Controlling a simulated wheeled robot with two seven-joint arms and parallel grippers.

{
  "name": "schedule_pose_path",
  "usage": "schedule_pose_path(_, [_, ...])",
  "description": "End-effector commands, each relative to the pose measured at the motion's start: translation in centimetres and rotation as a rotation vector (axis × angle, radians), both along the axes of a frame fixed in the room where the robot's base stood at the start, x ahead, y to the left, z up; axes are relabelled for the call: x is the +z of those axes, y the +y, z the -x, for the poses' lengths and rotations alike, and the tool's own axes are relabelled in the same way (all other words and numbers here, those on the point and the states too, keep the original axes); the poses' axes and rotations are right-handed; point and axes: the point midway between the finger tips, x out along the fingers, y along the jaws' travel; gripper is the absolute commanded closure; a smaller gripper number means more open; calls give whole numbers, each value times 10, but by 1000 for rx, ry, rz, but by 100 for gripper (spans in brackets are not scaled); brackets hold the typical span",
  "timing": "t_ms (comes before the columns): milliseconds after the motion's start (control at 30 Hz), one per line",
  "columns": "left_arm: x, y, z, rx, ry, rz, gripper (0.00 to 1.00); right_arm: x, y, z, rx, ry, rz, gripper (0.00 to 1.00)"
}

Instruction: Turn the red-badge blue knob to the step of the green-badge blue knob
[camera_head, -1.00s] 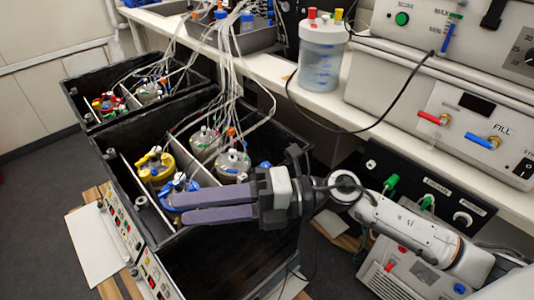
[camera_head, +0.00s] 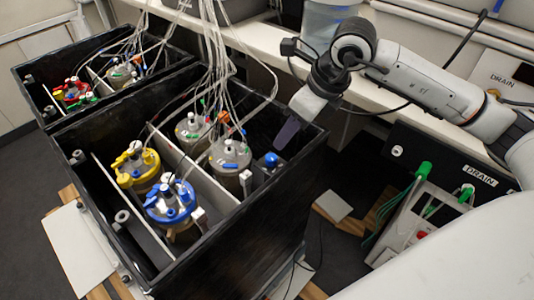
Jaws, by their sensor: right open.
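My right gripper (camera_head: 286,136) hangs over the right rear part of the near black shaker box (camera_head: 245,228), its purple-grey fingers pointing down. One finger hides most of the other, and nothing shows between them. A small round blue knob-like part (camera_head: 272,159) stands inside the box near its right wall, just below and left of the fingertips and seemingly apart from them. A blue-topped vessel (camera_head: 171,202) stands at the front of the box. I cannot make out a red or green badge on any blue part, nor any knob's step. My left gripper is out of view.
A yellow-topped vessel (camera_head: 138,167) and grey-topped vessels (camera_head: 230,152) share the box, with white tubes rising above them. A second black box (camera_head: 30,100) stands behind left. A white bench (camera_head: 400,95) and a panel marked DRAIN (camera_head: 450,165) lie right.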

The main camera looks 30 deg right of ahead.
Motion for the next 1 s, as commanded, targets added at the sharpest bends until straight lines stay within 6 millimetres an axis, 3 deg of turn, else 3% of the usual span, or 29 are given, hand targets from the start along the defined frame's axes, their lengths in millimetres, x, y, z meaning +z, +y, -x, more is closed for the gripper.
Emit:
schedule_pose_path(167, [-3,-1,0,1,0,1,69,-17,3,-4,2,3,-2,58])
schedule_pose_path(600, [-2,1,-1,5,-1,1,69,-85,17,-29,1,3,-3,58])
schedule_pose_path(1000, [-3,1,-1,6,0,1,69,-100,19,-35,2,1,-2,58])
